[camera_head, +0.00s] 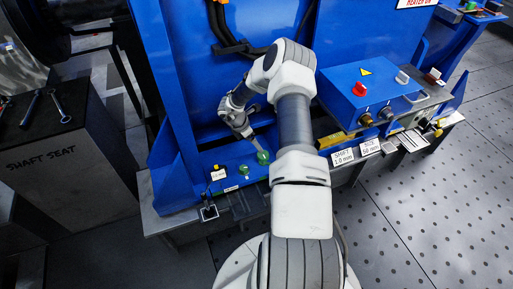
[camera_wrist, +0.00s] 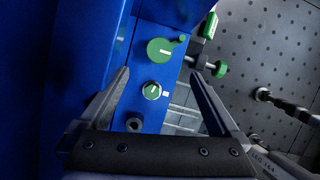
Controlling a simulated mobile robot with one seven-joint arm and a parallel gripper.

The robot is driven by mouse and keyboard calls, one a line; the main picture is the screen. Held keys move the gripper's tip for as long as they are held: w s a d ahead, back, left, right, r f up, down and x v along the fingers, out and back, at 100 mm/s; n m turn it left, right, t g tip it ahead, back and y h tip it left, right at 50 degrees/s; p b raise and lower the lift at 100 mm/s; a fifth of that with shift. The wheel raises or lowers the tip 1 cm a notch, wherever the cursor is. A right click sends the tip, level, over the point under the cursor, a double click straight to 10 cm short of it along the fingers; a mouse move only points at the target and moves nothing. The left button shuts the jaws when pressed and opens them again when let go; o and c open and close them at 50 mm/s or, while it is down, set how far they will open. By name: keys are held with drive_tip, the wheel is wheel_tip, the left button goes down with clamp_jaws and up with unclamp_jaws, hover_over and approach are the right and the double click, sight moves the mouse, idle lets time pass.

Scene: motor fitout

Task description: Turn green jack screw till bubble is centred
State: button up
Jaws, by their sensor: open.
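My gripper (camera_wrist: 159,74) is open and empty. In the wrist view its fingertips stand either side of a blue panel, with no visible grip on anything. A large round green knob (camera_wrist: 161,50) with a white line lies just beyond the fingertips. A smaller green dial (camera_wrist: 152,90) with a white mark shows between the fingers. A green screw-like knob (camera_wrist: 214,68) sits at the panel's right edge, beyond the right finger. A green-and-white piece (camera_wrist: 210,25) is above it; I cannot read a bubble there. In the head view my gripper (camera_head: 252,138) is above a green knob (camera_head: 263,157).
A dark round socket (camera_wrist: 134,124) is low on the panel. A blue upright wall rises behind the gripper. A bench marked SHAFT SEAT (camera_head: 60,165) holds wrenches at left.

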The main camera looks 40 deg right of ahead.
sight(263, 154)
drive_tip(key=b+x, duration=0.3)
drive_tip(key=x, duration=0.9)
drive_tip(key=shift+w+f, duration=0.1)
drive_tip(key=c, duration=1.4)
